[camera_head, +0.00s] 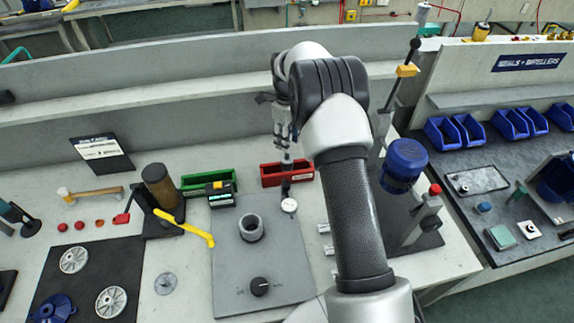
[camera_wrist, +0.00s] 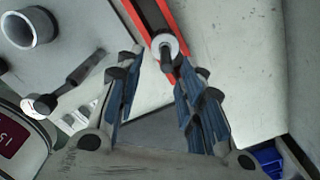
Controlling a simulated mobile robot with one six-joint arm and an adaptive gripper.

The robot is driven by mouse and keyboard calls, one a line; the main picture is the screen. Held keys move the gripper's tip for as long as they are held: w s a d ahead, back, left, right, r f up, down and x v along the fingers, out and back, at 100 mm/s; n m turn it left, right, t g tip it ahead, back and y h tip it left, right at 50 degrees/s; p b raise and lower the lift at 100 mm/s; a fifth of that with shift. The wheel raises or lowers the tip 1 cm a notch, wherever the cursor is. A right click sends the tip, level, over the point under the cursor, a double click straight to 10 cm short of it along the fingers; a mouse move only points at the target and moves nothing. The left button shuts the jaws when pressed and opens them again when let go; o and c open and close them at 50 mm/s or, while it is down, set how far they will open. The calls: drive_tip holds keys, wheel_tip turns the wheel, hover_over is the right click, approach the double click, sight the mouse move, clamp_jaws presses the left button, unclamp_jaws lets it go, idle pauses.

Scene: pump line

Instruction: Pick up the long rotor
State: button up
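My gripper (camera_head: 283,138) hangs pointing down over the back of the bench, near the red bin (camera_head: 272,176). In the wrist view its two fingers (camera_wrist: 157,60) stand apart. Between and just beyond their tips is a slim upright part with a pale round collar and a dark shaft end, apparently the long rotor (camera_wrist: 165,43).
A green bin (camera_head: 208,181) is left of the red one. A blue motor (camera_head: 405,162) on a stand is to the right. A yellow-handled tool (camera_head: 185,229) lies left.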

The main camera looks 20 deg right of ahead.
sight(287, 157)
drive_tip(key=shift+w+d+f+b, duration=0.15)
drive_tip(key=shift+f+b, duration=0.15)
drive_tip(key=shift+f, duration=0.6)
drive_tip(key=shift+w+a+f+b, duration=0.1)
drive_tip(key=shift+f+b, duration=0.15)
drive_tip(key=shift+f, duration=0.7)
drive_tip(key=shift+w+d+f+b, duration=0.15)
drive_tip(key=shift+f+b, duration=0.15)
drive_tip(key=shift+f, duration=0.6)
clamp_jaws()
drive_tip(key=shift+r, duration=0.15)
